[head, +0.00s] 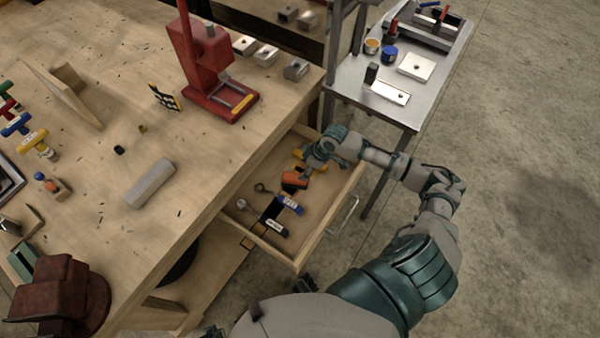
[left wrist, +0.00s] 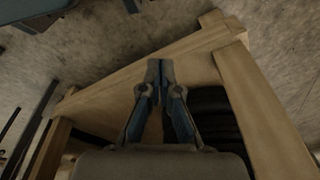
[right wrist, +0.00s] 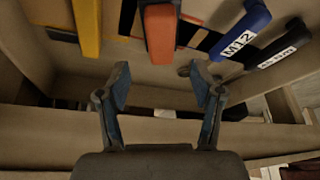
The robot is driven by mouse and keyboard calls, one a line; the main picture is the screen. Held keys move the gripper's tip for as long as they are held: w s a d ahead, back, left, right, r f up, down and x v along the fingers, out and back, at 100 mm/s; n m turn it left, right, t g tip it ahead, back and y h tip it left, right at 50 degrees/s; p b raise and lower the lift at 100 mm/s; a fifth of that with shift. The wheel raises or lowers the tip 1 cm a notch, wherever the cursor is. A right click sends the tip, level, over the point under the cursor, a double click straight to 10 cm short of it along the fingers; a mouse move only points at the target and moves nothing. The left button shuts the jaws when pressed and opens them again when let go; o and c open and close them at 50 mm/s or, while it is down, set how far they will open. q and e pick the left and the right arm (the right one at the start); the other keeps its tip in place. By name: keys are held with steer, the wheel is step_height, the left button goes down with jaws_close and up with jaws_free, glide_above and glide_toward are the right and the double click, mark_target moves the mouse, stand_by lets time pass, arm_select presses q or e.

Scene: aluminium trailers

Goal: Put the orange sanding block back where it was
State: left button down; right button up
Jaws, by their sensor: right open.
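The orange sanding block (head: 295,179) lies in the open drawer (head: 318,222), just below my right gripper (head: 314,165) in the head view. In the right wrist view an orange block (right wrist: 160,32) shows between a yellow-handled tool (right wrist: 86,28) and a blue M12 tool (right wrist: 242,30). My right gripper (right wrist: 163,86) is open, with nothing between its fingers; the orange block shows beyond its fingertips. My left gripper (left wrist: 160,70) shows only in its wrist view, with its fingertips together and nothing seen between them, near wooden framing.
The workbench (head: 100,165) fills the left, with a red press (head: 212,70) and a grey bar (head: 150,184) on it. A metal side table (head: 345,75) stands behind the drawer. The drawer also holds a black-handled tool (head: 270,226). The floor at right is clear.

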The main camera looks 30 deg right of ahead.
arm_select(q)
steer(key=shift+s+d+f, duration=0.1)
steer(key=shift+s+f, duration=0.1)
steer(key=shift+f, duration=0.25)
steer(key=shift+s+d+f, duration=0.1)
steer(key=shift+s+f, duration=0.1)
steer(key=shift+f, duration=0.2)
arm_select(e)
steer(key=v, duration=0.3)
steer(key=shift+s+d+r, duration=0.1)
steer(key=shift+d+r, duration=0.1)
steer(key=shift+d, duration=0.1)
arm_select(q)
steer(key=shift+a, duration=0.15)
arm_select(e)
steer(key=shift+a, duration=0.1)
